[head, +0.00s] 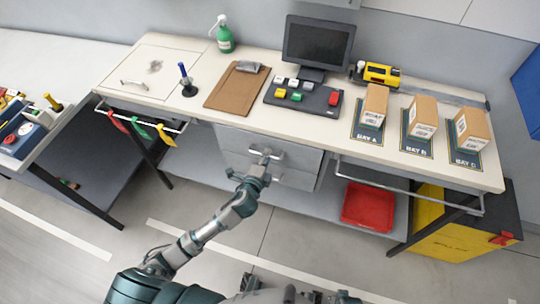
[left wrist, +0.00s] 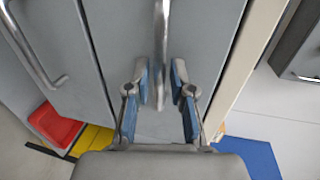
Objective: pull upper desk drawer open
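The grey desk drawer unit sits under the desk (head: 330,137). The upper drawer (head: 300,160) looks closed, and its bar handle (head: 266,153) is on its front. My left gripper (head: 262,168) is at this handle. In the left wrist view the upper drawer handle (left wrist: 161,45) runs between the two open fingers of my left gripper (left wrist: 162,85), with a gap showing on both sides. The lower drawer's handle (left wrist: 38,55) shows at the left there. My right gripper is not recognisable in either view.
A red bin (head: 368,207) sits on the lower shelf, right of the drawers. A rail (head: 410,190) runs under the desk's front edge there. A yellow cabinet (head: 455,225) stands at the right. Floor before the desk is clear.

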